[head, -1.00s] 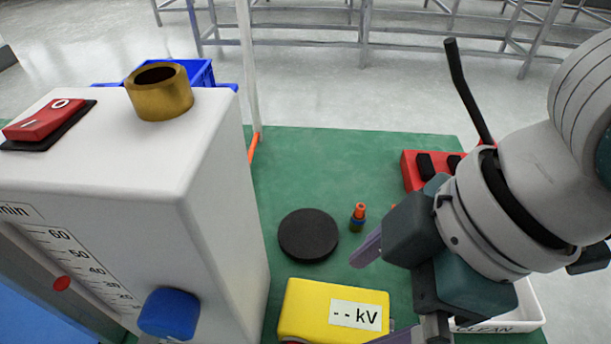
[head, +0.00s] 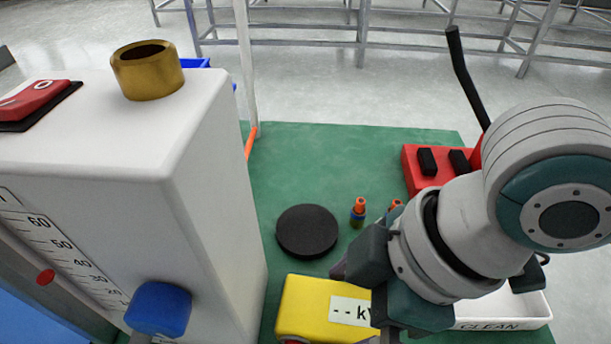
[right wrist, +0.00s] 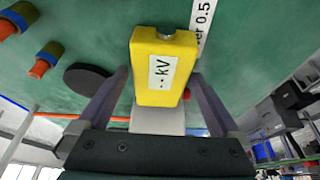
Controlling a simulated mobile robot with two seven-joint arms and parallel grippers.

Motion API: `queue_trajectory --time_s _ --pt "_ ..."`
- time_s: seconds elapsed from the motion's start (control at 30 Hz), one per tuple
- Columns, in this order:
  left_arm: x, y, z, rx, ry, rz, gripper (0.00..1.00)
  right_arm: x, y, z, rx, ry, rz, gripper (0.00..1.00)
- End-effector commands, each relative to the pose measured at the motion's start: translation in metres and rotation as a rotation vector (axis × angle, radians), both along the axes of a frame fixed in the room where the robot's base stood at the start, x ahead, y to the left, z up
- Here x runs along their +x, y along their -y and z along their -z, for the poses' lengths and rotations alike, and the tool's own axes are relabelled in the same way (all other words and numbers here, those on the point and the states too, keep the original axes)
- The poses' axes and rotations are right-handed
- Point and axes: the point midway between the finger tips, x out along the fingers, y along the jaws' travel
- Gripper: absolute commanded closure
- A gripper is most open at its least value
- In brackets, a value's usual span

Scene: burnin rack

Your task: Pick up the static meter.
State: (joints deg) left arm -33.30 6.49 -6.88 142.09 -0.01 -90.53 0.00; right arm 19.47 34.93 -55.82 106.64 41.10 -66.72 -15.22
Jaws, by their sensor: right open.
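The static meter is a yellow box with a white "-- kV" label (head: 310,308), lying on the green mat at the front in the head view. It also shows in the right wrist view (right wrist: 164,93). My right gripper (right wrist: 165,100) is open, with one finger on each side of the yellow box and a visible gap at each side. In the head view the right gripper (head: 350,285) covers the right part of the meter. My left gripper is not in view.
A tall white machine (head: 215,190) with a brass collar stands close left of the meter. A black disc (head: 307,231) and small orange-tipped parts (head: 359,211) lie behind it. A red block (head: 428,168) and a white CLEAN tray (head: 530,312) are at the right.

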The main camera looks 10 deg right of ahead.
Motion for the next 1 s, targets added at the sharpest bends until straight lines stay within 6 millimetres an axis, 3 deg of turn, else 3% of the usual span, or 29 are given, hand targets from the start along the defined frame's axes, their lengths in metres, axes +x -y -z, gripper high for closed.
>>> queue_trajectory --time_s 0.4,1.0 --pt "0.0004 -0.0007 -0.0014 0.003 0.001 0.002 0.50 -0.0001 -0.0003 0.0021 0.001 0.000 0.000 0.01" --pt "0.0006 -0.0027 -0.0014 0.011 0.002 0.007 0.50 0.0000 -0.0002 0.0019 0.001 0.001 -0.001 0.69"
